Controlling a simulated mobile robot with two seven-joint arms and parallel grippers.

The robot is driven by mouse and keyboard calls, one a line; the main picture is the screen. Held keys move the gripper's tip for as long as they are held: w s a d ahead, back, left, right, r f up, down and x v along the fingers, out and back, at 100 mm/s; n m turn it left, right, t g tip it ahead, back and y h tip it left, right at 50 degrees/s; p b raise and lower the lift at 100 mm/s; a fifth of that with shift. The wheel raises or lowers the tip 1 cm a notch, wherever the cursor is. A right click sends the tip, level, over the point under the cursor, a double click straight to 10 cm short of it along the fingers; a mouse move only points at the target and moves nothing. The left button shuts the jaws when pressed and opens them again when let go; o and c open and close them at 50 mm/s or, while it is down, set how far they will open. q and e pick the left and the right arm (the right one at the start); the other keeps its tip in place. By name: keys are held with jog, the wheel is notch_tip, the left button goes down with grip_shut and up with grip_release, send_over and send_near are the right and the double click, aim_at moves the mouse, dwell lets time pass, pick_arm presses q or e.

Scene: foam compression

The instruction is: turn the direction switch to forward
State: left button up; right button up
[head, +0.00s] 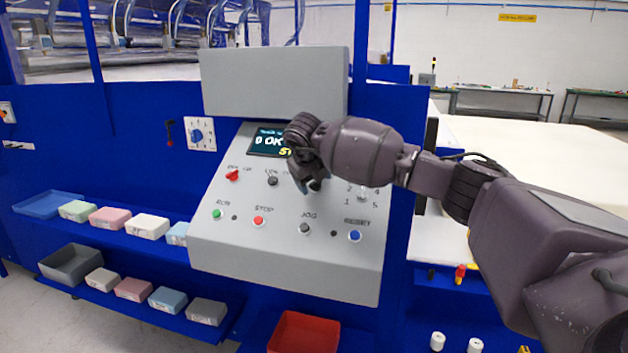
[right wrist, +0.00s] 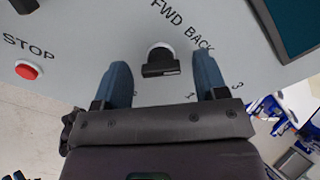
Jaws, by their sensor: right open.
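The direction switch (right wrist: 159,62) is a black knob on a pale round base, under the printed words FWD and BACK in the right wrist view. I cannot tell which word its handle points to. My right gripper (right wrist: 163,76) is open, with one blue-grey finger on each side of the knob. I see a gap on both sides and no contact. In the head view my right gripper (head: 308,186) is in front of the upper right of the grey control panel (head: 290,265) and hides most of the switch area. My left gripper is not in view.
The panel also carries a red switch (head: 232,175), a black knob (head: 272,181), a green RUN button (head: 216,214), a red STOP button (head: 258,221), a JOG button (head: 305,228) and a blue button (head: 354,236). A display (head: 265,141) sits above, partly covered.

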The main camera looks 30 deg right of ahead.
jog(key=shift+f, duration=0.15)
jog(key=c, duration=0.9)
